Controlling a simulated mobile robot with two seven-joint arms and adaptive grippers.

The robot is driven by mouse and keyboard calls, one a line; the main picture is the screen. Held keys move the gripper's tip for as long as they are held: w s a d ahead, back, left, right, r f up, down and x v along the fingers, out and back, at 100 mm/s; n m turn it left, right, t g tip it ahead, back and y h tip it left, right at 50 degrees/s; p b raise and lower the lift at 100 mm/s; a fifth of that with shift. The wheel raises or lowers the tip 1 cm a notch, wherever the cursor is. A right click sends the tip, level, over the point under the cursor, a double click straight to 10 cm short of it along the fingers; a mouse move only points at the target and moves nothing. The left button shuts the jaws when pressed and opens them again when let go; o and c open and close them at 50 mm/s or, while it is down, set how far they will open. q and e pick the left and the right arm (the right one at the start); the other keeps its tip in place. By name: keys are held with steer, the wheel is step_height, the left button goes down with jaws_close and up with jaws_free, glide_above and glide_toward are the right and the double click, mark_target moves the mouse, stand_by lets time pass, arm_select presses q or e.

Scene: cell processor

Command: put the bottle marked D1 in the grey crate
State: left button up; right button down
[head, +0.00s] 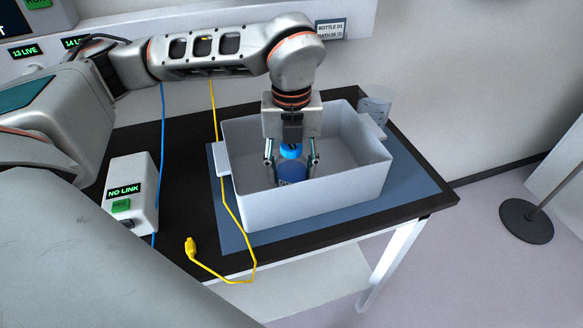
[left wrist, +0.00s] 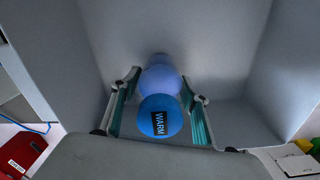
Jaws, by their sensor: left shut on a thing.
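A blue bottle (head: 291,172) with a bright blue cap is inside the grey crate (head: 310,200). Part of its label shows at the front, too small to read. My left gripper (head: 291,177) points straight down into the crate and is shut on the bottle, one finger on each side. In the left wrist view, the cap of the bottle (left wrist: 160,116) reads WARM, and the crate's wall (left wrist: 225,40) rises around it. The bottle looks upright and low in the crate; I cannot tell whether it touches the floor. My right gripper is not in view.
The crate stands on a blue mat (head: 420,185) on a dark table (head: 185,150). A clear beaker (head: 376,103) stands behind its right end. A yellow cable (head: 238,225) passes the crate's left side near a NO LINK box (head: 132,190). A wall sign (head: 331,29) reads BOTTLE D1.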

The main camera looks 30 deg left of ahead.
arm_select(q)
steer(key=o, duration=1.6)
step_height(320, 180, up, 12)
steer(key=shift+r, duration=0.15)
